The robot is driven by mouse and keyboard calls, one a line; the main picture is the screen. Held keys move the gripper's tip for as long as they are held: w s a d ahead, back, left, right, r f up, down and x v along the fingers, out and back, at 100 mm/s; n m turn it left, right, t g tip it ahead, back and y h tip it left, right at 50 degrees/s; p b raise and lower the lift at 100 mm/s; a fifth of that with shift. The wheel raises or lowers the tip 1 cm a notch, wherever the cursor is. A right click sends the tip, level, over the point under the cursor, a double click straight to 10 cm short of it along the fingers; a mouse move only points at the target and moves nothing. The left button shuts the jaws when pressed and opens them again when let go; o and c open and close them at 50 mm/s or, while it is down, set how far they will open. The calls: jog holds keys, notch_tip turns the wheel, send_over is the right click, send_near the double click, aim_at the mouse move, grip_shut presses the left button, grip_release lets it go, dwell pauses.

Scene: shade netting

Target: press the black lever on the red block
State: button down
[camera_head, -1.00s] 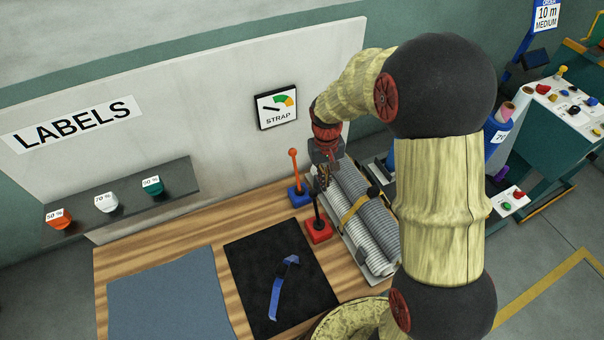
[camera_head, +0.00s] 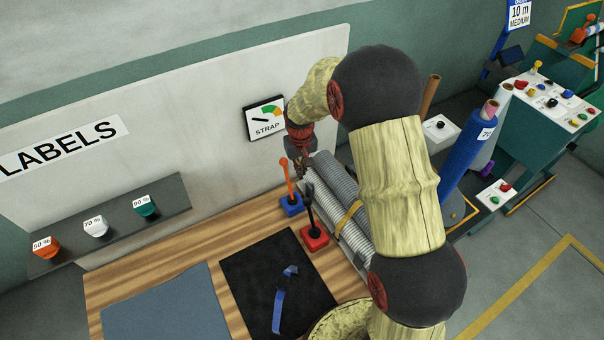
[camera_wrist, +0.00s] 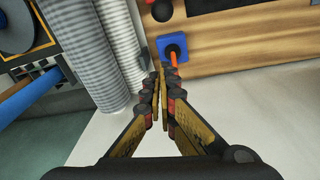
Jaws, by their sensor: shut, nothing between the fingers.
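The red block (camera_head: 315,239) stands on the wooden table, with its black lever (camera_head: 310,206) rising upward and leaning slightly left. In the wrist view, a black rounded part, apparently the lever's top (camera_wrist: 162,10), and a bit of the red block (camera_wrist: 196,6) show at the upper edge. My gripper (camera_head: 302,172) is shut and empty, above and behind the black lever, towards the board.
The blue block (camera_head: 291,204) with its orange lever (camera_head: 286,177) stands just behind and left of the red block. Grey ribbed rolls (camera_head: 332,198) lie close on the right. The upright board (camera_head: 220,110) stands behind. A black mat (camera_head: 262,285) with a blue strap (camera_head: 282,298) lies in front.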

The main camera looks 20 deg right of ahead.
jog(key=s+f, duration=0.3)
jog(key=f, duration=0.3)
jog(key=shift+d+f+b, duration=0.2)
jog(key=shift+f+b, duration=0.15)
jog(key=shift+f, duration=0.05)
jog(key=shift+s, duration=0.15)
jog(key=shift+r, duration=0.1)
jog(key=shift+s+r+t+b, duration=0.15)
jog(key=shift+s+t+b, duration=0.2)
jog(key=shift+t+b, duration=0.1)
jog(key=shift+s+d, duration=0.1)
